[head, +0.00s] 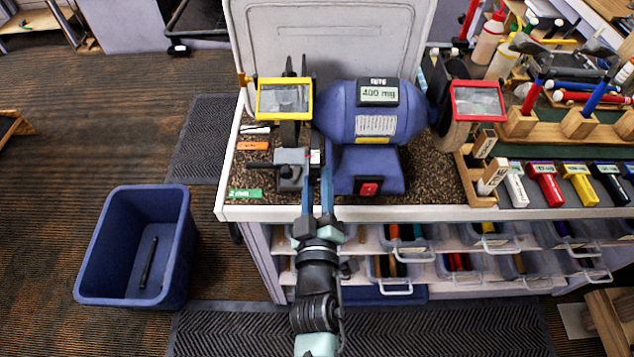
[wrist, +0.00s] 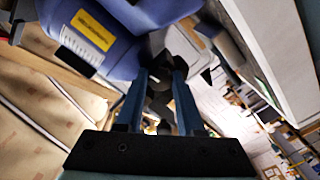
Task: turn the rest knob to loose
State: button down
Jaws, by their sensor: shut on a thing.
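The blue bench grinder (head: 370,130) stands on the bench, with a red switch on its front. Its grey tool rest block (head: 291,156) sits below the left wheel, with a dark lever pointing left. My gripper (head: 317,172) reaches in from the front, its two blue fingers just right of the block. In the wrist view my gripper (wrist: 160,85) has a dark piece between its fingers, the rest knob (wrist: 160,97), and is shut on it. The knob is mostly hidden by the fingers, and its turn position cannot be read.
Green (head: 245,194) and orange (head: 253,146) tags lie on the bench's left. A blue bin (head: 135,245) stands on the floor at left. Hammers and coloured grips fill the right.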

jog(key=shift+n, duration=0.4)
jog(key=c, duration=0.5)
grip_release()
jog(key=shift+c, duration=0.2)
jog(key=shift+s, duration=0.1)
jog(key=s+b, duration=0.2)
jog(key=s, duration=1)
jog(key=shift+s, duration=0.4)
